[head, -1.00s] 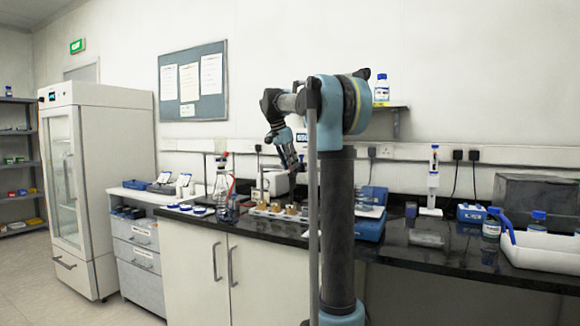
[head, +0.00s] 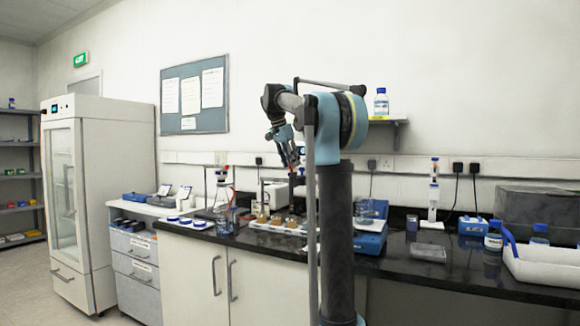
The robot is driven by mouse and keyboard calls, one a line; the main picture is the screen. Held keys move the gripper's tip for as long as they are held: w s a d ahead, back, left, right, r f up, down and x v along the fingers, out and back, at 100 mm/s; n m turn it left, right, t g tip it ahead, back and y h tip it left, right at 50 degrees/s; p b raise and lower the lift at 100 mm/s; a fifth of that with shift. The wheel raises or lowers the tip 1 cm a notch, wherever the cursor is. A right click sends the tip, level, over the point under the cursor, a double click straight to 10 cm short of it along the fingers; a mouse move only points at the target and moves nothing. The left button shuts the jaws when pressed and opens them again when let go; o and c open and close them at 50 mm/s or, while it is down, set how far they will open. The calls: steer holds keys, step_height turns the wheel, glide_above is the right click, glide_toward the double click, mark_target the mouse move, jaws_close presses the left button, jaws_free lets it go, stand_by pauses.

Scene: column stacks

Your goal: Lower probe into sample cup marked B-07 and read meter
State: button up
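My gripper (head: 293,163) hangs from my bent arm above the back of the black bench. It is small and dark here, so I cannot tell whether it is open or shut, or whether it holds a probe. Several small cups with brownish contents (head: 277,221) stand in a row on a white tray (head: 262,228) near the bench's front edge, below my gripper and apart from it. The B-07 mark is too small to read. I cannot make out the probe or a meter reading. My column hides part of the bench to the right of the cups.
A glass flask (head: 225,218) and white-and-blue dishes (head: 185,221) stand left of the cups. A blue device (head: 369,241) is right of my column. Farther right are a clear box (head: 428,252), a bottle (head: 493,238) and a white tray (head: 545,268).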

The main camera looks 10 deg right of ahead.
steer(key=shift+a, duration=0.1)
stand_by(0.3)
steer(key=v, duration=1.1)
steer(key=shift+r, duration=0.4)
steer(key=shift+a, duration=0.1)
